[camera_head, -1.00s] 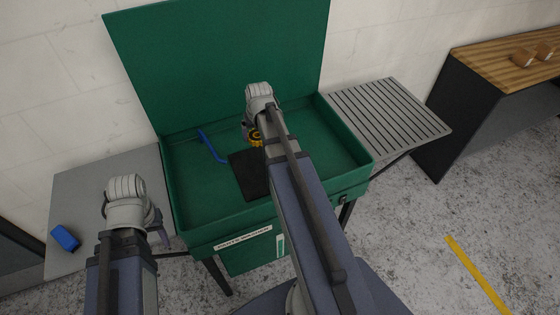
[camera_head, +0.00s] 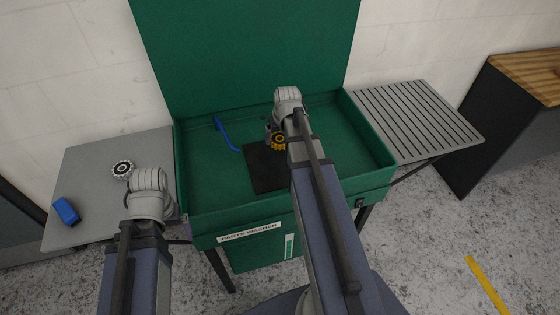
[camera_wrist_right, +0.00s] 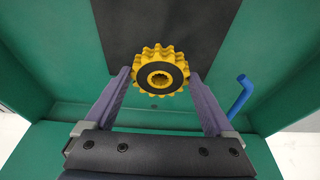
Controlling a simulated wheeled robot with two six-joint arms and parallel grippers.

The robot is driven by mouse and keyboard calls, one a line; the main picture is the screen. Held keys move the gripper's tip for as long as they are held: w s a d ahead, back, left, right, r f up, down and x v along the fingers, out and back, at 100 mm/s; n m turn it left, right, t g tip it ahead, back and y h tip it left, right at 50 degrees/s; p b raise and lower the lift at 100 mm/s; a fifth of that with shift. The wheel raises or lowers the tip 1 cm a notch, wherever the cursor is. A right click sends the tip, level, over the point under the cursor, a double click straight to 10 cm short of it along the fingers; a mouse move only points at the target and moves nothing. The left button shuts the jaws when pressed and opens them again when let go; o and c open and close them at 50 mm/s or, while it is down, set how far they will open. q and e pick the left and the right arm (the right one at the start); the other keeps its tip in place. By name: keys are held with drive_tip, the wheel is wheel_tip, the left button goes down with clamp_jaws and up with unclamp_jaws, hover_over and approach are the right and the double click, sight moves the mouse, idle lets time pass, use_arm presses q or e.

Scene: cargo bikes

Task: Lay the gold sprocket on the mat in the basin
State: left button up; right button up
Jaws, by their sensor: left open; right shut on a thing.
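The gold sprocket (camera_head: 278,142) has a dark face around its hub. My right gripper (camera_wrist_right: 160,76) is shut on it, a finger on each side. The black mat (camera_head: 264,180) lies flat on the floor of the green basin (camera_head: 208,185). In the right wrist view the sprocket (camera_wrist_right: 160,50) overlaps one edge of the mat (camera_wrist_right: 115,25). Its height above the mat is hard to tell. My right forearm hides the mat's right part in the head view. My left gripper (camera_head: 150,207) is open near the basin's front left corner, its fingers mostly hidden.
A blue bent tool (camera_head: 227,135) lies in the basin left of the mat. A dark, pale-toothed sprocket (camera_head: 122,169) and a blue block (camera_head: 66,211) are on the left grey table (camera_head: 95,185). A slatted rack (camera_head: 415,115) stands right. The basin's right side is clear.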

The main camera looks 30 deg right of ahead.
sight(282, 145)
drive_tip(key=shift+f+b, duration=4.45)
drive_tip(key=shift+f, duration=0.3)
drive_tip(key=shift+f, duration=0.2)
drive_tip(key=o, duration=1.6)
drive_tip(key=shift+c, duration=0.2)
drive_tip(key=shift+r, duration=0.1)
drive_tip(key=p+v, duration=1.1)
drive_tip(key=v, duration=0.1)
drive_tip(key=shift+r, duration=0.15)
